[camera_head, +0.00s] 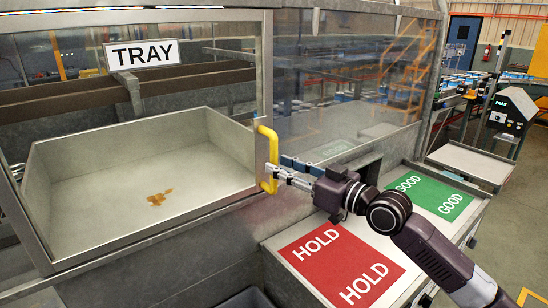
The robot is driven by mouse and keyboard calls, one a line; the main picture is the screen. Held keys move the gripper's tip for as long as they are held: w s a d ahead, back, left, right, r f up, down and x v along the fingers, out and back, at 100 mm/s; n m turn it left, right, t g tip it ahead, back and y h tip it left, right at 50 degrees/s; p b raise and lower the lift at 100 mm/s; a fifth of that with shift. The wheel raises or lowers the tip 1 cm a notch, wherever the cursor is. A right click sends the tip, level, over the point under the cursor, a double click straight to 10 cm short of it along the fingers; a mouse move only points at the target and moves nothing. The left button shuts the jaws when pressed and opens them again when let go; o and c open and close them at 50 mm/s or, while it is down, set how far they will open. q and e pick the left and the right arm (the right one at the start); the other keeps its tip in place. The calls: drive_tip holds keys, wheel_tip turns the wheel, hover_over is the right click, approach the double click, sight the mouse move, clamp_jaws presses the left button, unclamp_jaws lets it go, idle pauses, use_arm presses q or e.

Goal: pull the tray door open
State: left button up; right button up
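The tray door is a clear panel in a grey metal frame (266,75), with a white TRAY sign (141,54) on it. It looks shut in the front of the cabinet. Its yellow handle (268,143) stands upright on the right frame edge. My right gripper (276,170) is at the lower part of the handle, its fingertips touching or very close to it. Whether the fingers are closed on the handle is not clear. Behind the panel lies a grey tray (95,193) with a brown stain. My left gripper is not in view.
A counter with a red HOLD panel (341,265) and a green GOOD panel (432,195) lies below my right arm. A clear side panel (345,75) adjoins the door. A dark bin (247,299) sits low in front. Open floor lies at right.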

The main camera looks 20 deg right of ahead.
drive_tip(key=shift+p+x, duration=0.5)
drive_tip(key=shift+x, duration=1)
clamp_jaws()
